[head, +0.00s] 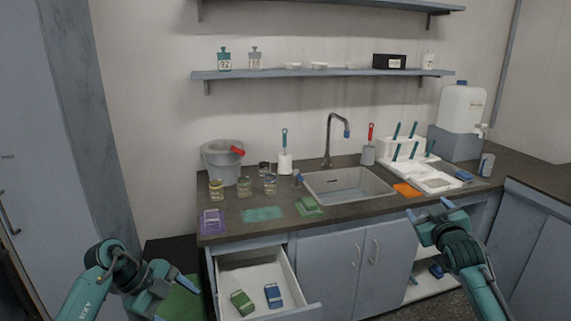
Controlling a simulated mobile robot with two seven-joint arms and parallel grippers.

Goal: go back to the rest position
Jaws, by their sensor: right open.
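My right gripper (430,210) is open, with nothing visible between its fingers. It is in front of the counter's front edge, right of the sink (350,195). My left gripper (187,283) is low at the left, in front of the counter and left of the open drawer (250,270). Its fingers are seen too obliquely to tell whether they are open. Both arms come in from the bottom corners of the head view.
The open drawer juts out between my arms and holds a green item (242,302) and a blue item (273,295). The counter (245,225) carries a grey bucket (222,160), several glass jars and a white rack (405,150). A water canister (461,108) stands at the right.

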